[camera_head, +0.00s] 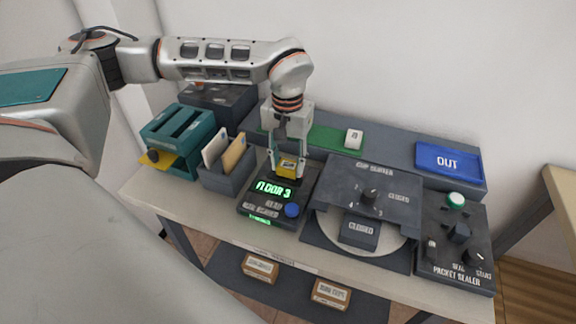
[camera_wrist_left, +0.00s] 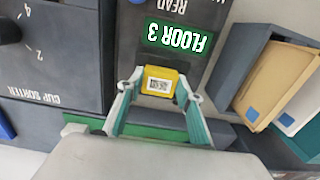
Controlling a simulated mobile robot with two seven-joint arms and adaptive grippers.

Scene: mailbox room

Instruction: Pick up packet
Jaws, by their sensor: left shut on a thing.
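The packet (camera_head: 287,166) is a small yellow block with a white code label on its face. It also shows in the left wrist view (camera_wrist_left: 159,83), between the two fingers. My left gripper (camera_head: 286,165) points down and is shut on the packet, over the back part of the dark reader whose display (camera_head: 273,189) glows green with "FLOOR 3". In the left wrist view my left gripper (camera_wrist_left: 158,92) has a finger at each side of the packet. I cannot tell whether the packet touches the reader. My right gripper is not in view.
A grey holder (camera_head: 228,180) with envelopes and a teal slotted box (camera_head: 178,140) stand left of the reader. The cup sorter (camera_head: 370,190) and packet sealer (camera_head: 456,245) stand to the right. A blue OUT tray (camera_head: 449,163) and a white block (camera_head: 354,139) lie behind.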

